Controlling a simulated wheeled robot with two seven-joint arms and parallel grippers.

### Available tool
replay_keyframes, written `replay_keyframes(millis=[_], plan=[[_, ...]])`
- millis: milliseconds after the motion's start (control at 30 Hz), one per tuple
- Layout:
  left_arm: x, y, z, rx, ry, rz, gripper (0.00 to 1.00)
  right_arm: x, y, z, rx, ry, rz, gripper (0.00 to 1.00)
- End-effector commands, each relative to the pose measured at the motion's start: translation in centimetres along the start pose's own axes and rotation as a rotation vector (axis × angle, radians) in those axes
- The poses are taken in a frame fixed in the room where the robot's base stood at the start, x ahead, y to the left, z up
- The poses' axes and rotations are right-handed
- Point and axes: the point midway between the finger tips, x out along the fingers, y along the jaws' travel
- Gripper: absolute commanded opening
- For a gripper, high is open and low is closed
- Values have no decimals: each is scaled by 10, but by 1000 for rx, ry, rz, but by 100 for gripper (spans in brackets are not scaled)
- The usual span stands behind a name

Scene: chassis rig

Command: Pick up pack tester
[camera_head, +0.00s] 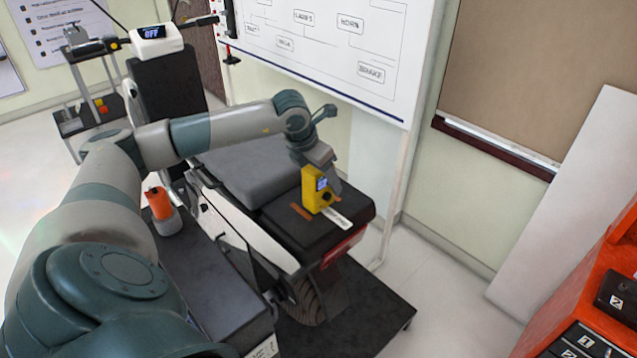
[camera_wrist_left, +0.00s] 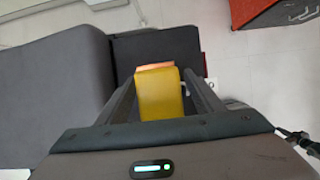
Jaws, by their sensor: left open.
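The pack tester (camera_head: 315,190) is a yellow handheld box with a small blue screen and a dark dial. It stands upright on the black rear deck (camera_head: 281,222) of the chassis in the head view. My left gripper (camera_head: 330,182) is right at it from above and behind. In the left wrist view the yellow tester (camera_wrist_left: 160,95) lies between the two dark fingers of the gripper (camera_wrist_left: 163,88). The jaws are open around it; a narrow gap shows on the right side. My right gripper is in neither view.
An orange-capped bottle (camera_head: 160,204) stands on a dark surface left of the seat (camera_head: 243,168). A white label lies beside the tester. A whiteboard (camera_head: 330,40) hangs behind the chassis. A red cabinet (camera_head: 590,290) with black cases stands at the right. Open floor lies between.

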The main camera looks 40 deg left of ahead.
Motion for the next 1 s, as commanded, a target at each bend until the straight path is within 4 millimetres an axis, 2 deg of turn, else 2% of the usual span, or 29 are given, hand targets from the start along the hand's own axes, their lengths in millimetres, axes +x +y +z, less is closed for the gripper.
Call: replay_keyframes(millis=[267,367,500,533,567,833,1000], plan=[[0,0,0,0,0,0,61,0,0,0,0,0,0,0],[0,0,0,0,0,0,42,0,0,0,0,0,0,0],[0,0,0,0,0,0,9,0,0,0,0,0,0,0],[-1,0,1,0,-2,0,9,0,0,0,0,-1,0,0],[-1,0,1,0,-2,0,5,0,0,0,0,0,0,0],[-3,0,2,0,-2,0,5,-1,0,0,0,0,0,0],[-14,0,7,0,-3,1,5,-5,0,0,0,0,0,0]])
